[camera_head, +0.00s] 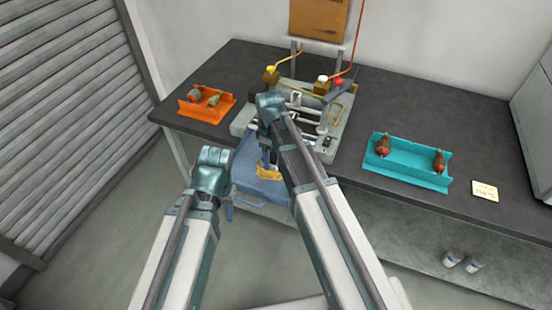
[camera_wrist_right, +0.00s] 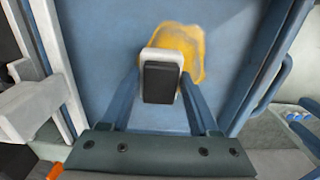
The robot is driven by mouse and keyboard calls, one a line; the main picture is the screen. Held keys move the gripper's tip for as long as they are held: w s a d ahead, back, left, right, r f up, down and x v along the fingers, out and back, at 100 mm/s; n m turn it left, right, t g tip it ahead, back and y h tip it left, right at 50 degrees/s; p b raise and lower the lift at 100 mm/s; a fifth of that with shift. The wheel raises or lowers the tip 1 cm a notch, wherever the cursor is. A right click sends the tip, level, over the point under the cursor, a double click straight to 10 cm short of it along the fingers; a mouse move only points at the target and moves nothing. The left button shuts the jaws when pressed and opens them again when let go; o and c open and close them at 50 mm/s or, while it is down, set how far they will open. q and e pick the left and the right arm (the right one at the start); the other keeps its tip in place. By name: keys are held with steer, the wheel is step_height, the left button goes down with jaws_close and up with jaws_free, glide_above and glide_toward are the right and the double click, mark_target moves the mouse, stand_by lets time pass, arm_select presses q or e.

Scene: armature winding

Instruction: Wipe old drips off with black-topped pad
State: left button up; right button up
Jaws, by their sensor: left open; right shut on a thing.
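The black-topped pad (camera_wrist_right: 161,80) has a black grip on a pale base. My right gripper (camera_wrist_right: 162,90) is shut on it, with one blue finger on each side. The pad is over an amber drip patch (camera_wrist_right: 190,45) on the blue drip tray (camera_wrist_right: 105,50); whether it touches cannot be told. In the head view the patch (camera_head: 269,173) shows below my right gripper (camera_head: 266,158), on the tray (camera_head: 258,187) at the bench's front edge. My left gripper (camera_head: 229,208) is open at the tray's left side, mostly hidden by its own arm.
The winding machine (camera_head: 318,130) with its rails and valves stands behind the tray. An orange bin (camera_head: 207,110) on the left and a teal bin (camera_head: 408,170) on the right hold armatures. A small label card (camera_head: 485,190) lies right. Bare bench top separates machine and teal bin.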

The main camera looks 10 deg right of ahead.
mark_target(276, 166)
steer(key=shift+w+a, duration=0.25)
steer(key=shift+a, duration=0.15)
steer(key=shift+w+a, duration=0.55)
steer(key=shift+a, duration=0.2)
steer(key=shift+w+a, duration=0.5)
steer(key=shift+a, duration=0.2)
steer(key=shift+s+a, duration=0.3)
steer(key=shift+s, duration=0.2)
steer(key=shift+s+a, duration=0.25)
steer(key=shift+s, duration=0.2)
steer(key=shift+d, duration=0.1)
steer(key=shift+s+d, duration=0.45)
steer(key=shift+d, duration=0.3)
steer(key=shift+s+d, duration=0.45)
steer(key=shift+d, duration=0.25)
steer(key=shift+s+d+f, duration=0.1)
steer(key=shift+s+d, duration=0.45)
steer(key=shift+d, duration=0.2)
steer(key=shift+s+d+f, duration=0.1)
steer(key=shift+s+d, duration=0.4)
steer(key=shift+d, duration=0.2)
